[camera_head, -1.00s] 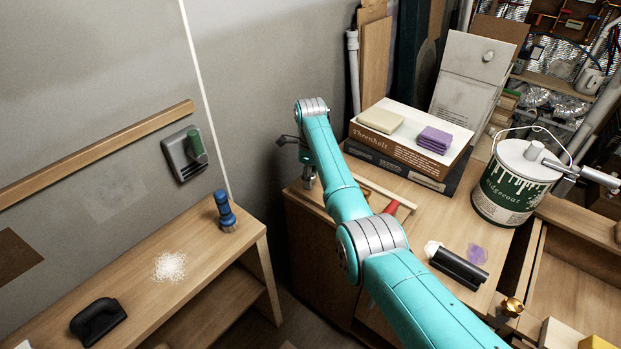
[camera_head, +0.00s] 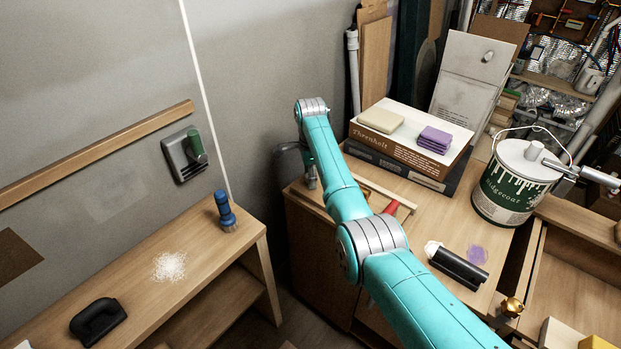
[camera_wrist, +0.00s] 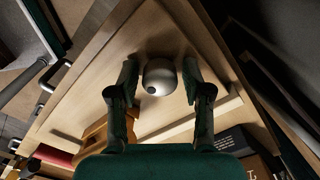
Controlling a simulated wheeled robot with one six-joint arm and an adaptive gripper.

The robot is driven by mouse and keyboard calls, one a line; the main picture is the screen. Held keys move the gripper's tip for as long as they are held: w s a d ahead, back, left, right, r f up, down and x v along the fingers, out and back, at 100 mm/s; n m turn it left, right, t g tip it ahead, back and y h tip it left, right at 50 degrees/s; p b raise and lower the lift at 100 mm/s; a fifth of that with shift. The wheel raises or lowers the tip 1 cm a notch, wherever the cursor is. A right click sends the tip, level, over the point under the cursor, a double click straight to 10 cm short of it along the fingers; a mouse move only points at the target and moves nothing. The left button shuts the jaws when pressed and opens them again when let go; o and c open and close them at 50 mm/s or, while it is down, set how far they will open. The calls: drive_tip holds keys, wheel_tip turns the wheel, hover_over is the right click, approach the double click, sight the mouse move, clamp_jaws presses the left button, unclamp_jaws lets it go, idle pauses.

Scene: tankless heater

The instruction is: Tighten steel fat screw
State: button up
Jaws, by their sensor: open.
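A rounded steel piece (camera_wrist: 160,77), which looks like the head of the fat screw, stands on the light wooden top (camera_wrist: 100,72) in the wrist view. It has a small dark spot on its near side. My gripper (camera_wrist: 160,78) is open, with one finger on each side of the steel head. A small gap seems to show on both sides; contact cannot be told. The screw's shaft is hidden below the head. In the head view my gripper is mostly hidden behind the wrist, at the far left corner of the wooden cabinet (camera_head: 318,222).
A wooden strip (camera_wrist: 190,118) lies near the gripper. In the head view, stacked boxes (camera_head: 400,150), a paint can (camera_head: 510,185), a red-handled tool (camera_head: 391,207) and a black roller (camera_head: 458,268) occupy the cabinet top. The grey wall (camera_head: 255,80) is close behind the wrist.

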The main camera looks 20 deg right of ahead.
clamp_jaws()
drive_tip(key=m, duration=0.6)
drive_tip(key=shift+m, duration=1)
drive_tip(key=shift+m, duration=2)
drive_tip(key=shift+f, duration=0.1)
